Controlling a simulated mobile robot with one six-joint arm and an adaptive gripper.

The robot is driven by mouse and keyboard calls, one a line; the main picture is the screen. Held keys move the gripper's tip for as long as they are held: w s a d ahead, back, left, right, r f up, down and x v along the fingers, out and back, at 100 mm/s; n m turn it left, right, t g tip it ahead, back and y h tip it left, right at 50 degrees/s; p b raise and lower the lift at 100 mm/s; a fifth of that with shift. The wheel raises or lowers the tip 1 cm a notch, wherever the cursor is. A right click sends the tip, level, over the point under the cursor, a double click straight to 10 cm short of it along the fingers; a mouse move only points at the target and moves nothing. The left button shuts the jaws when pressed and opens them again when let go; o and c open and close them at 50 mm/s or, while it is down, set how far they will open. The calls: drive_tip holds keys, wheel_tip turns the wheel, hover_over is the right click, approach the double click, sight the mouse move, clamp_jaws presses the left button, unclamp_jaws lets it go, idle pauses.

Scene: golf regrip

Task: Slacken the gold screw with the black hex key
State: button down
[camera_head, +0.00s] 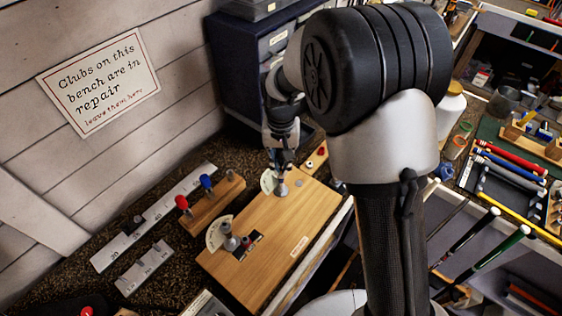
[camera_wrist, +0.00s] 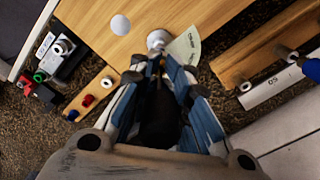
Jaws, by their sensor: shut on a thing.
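My gripper (camera_head: 282,164) is over the far end of a wooden board (camera_head: 285,232), fingers pointing down. In the wrist view my gripper (camera_wrist: 156,66) is shut on a dark object, seemingly the black hex key (camera_wrist: 158,118), mostly hidden between the fingers. Just beyond the fingertips a silver round post (camera_wrist: 158,39) stands on the board, beside a pale fan-shaped dial card (camera_wrist: 186,46). The post also shows in the head view (camera_head: 281,189), directly under the fingertips. I cannot make out the gold screw. Whether the key touches the post is unclear.
A second post (camera_head: 230,241) stands nearer on the board, by another dial card (camera_head: 216,231). A wooden rack (camera_head: 215,205) with red and blue handles and steel rulers (camera_head: 150,222) lie left. A small block with knobs (camera_wrist: 92,94) is close by. A dark drawer cabinet (camera_head: 235,65) stands behind.

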drive_tip(key=shift+r, duration=0.15)
drive_tip(key=shift+r+p, duration=1.1)
drive_tip(key=shift+r, duration=0.3)
